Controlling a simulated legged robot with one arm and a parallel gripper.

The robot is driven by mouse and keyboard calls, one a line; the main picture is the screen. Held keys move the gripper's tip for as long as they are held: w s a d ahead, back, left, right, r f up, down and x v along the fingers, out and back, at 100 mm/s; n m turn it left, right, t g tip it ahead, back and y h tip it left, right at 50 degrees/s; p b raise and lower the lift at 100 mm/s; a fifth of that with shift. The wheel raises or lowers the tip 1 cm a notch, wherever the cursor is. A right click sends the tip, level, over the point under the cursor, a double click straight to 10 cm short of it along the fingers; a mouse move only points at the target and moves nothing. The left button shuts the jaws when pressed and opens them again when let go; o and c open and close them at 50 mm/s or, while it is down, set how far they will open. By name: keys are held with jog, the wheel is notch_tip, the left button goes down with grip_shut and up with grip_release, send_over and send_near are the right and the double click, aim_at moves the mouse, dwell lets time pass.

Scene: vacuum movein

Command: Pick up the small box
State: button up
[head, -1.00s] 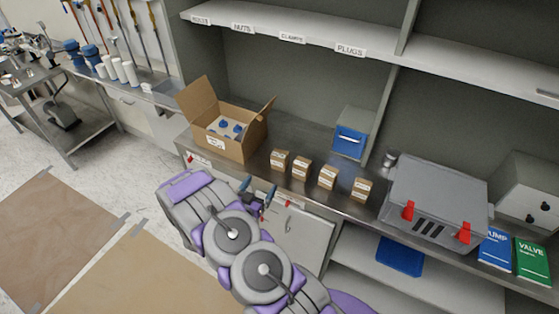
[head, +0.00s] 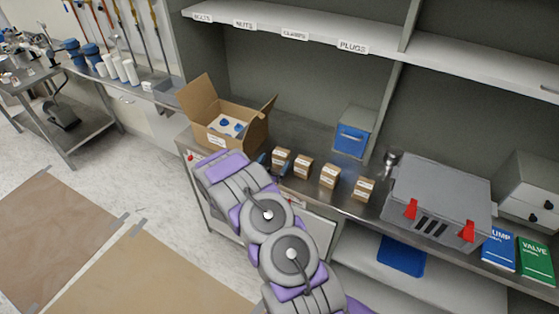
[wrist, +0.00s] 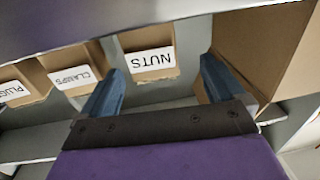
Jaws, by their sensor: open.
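Several small brown cardboard boxes stand in a row on the metal counter. The leftmost small box (head: 281,158) is nearest my gripper (head: 272,166), which is at the counter's front edge and partly hidden by my arm. In the wrist view, my gripper (wrist: 160,66) is open and empty, with two blue fingers spread. A small box labelled NUTS (wrist: 148,42) shows between the fingertips; I cannot tell whether they reach its sides. The CLAMPS box (wrist: 68,76) and the PLUGS box (wrist: 18,88) are to the left.
A large open carton (head: 229,141) with blue-topped items stands left of the row, its wall (wrist: 262,50) close to one finger. A blue-fronted bin (head: 353,138) is behind. A grey case (head: 440,196) with red latches is right. A shelf (head: 300,30) hangs above.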

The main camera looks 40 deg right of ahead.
aim_at(279, 159)
jog(key=x, duration=0.2)
jog(key=s+b+x, duration=0.1)
jog(key=x, duration=0.1)
jog(key=shift+w+d+f, duration=0.1)
jog(key=shift+w+d, duration=0.1)
jog(key=shift+d, duration=0.35)
jog(key=shift+w+d, duration=0.35)
jog(key=shift+d, duration=0.05)
jog(key=shift+a, duration=0.3)
jog(key=shift+d, duration=0.25)
jog(key=c, duration=0.7)
jog(key=shift+a, duration=0.1)
jog(key=c, duration=0.5)
